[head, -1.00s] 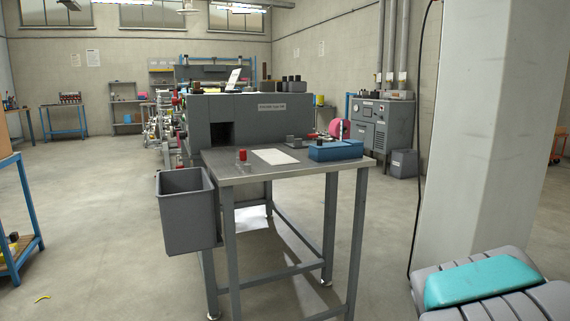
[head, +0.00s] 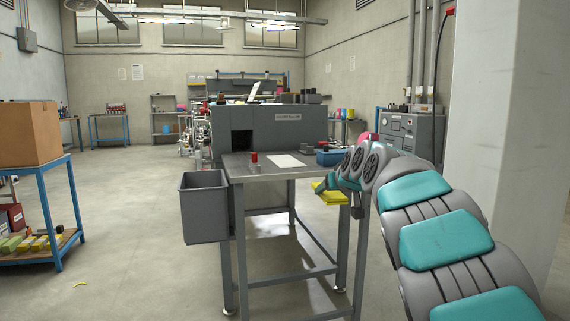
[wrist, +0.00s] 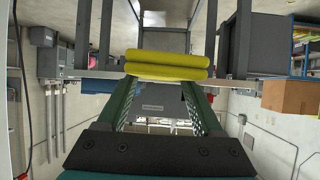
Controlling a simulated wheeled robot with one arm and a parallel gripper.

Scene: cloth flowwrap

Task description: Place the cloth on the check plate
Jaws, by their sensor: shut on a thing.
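The yellow folded cloth (head: 328,195) is held in my gripper (head: 327,186), in front of the table's right front corner and near the height of its top. In the wrist view, which is upside down, the cloth (wrist: 167,65) shows as two thick layers across the ends of my gripper's fingers (wrist: 163,88). My gripper is shut on it. The check plate appears to be the flat white rectangle (head: 286,161) on the grey table top, left of and beyond my gripper. It looks bare. My wrist partly hides the table's right end.
A red-topped piece (head: 254,158) stands left of the white plate. A blue box (head: 329,158) is to its right. A grey machine (head: 270,130) stands behind the table (head: 240,175). A grey bin (head: 204,206) hangs at the table's left. A pale pillar (head: 505,130) is at right.

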